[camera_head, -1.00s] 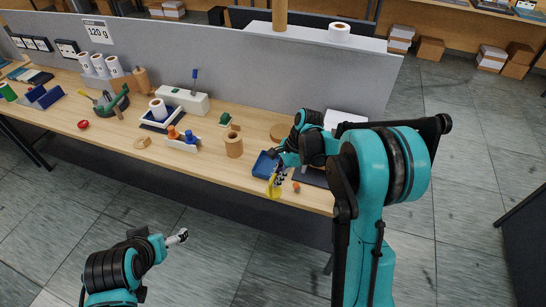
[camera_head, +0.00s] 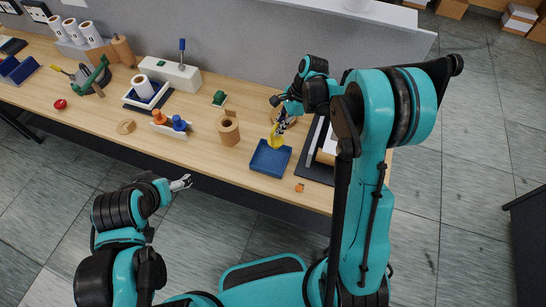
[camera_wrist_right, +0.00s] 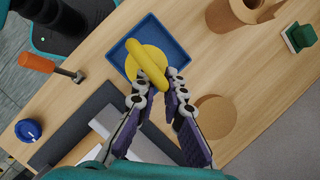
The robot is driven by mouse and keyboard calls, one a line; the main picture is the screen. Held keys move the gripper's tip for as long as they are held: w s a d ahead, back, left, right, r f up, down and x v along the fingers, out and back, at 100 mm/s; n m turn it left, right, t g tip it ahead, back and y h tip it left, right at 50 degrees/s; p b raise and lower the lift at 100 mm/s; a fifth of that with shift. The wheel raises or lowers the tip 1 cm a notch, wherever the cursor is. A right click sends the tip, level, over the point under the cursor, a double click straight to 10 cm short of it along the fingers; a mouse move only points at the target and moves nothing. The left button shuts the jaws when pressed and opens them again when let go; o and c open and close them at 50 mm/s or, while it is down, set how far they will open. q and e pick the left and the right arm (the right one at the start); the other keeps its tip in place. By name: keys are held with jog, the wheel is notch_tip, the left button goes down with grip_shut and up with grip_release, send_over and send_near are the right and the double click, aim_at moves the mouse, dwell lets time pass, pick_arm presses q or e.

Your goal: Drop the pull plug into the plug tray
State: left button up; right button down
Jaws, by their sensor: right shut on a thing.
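The yellow pull plug (camera_head: 277,139) is held in my right gripper (camera_head: 284,119). In the right wrist view my right gripper (camera_wrist_right: 161,92) is shut on the yellow plug (camera_wrist_right: 146,58), with a bar across its round disc. The blue plug tray (camera_head: 264,165) lies on the table below it. In the wrist view the plug overlaps the inside of the tray (camera_wrist_right: 179,32); its height above the floor of the tray is unclear. My left gripper (camera_head: 182,183) hangs in front of the table, away from the objects; its finger opening is too small to tell.
A brown paper roll (camera_head: 228,130) stands left of the tray. An orange-handled tool (camera_wrist_right: 38,62) lies near the tray's front corner. A dark board with white items (camera_head: 318,155) lies to the right. A grey partition (camera_head: 250,60) closes off the back.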

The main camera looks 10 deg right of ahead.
notch_tip(320, 180, down, 5)
jog(key=shift+r+b, duration=0.2)
jog(key=shift+b, duration=1.05)
jog(key=c, duration=1.5)
grip_release()
jog(key=shift+c, duration=0.2)
jog(key=v, duration=1.2)
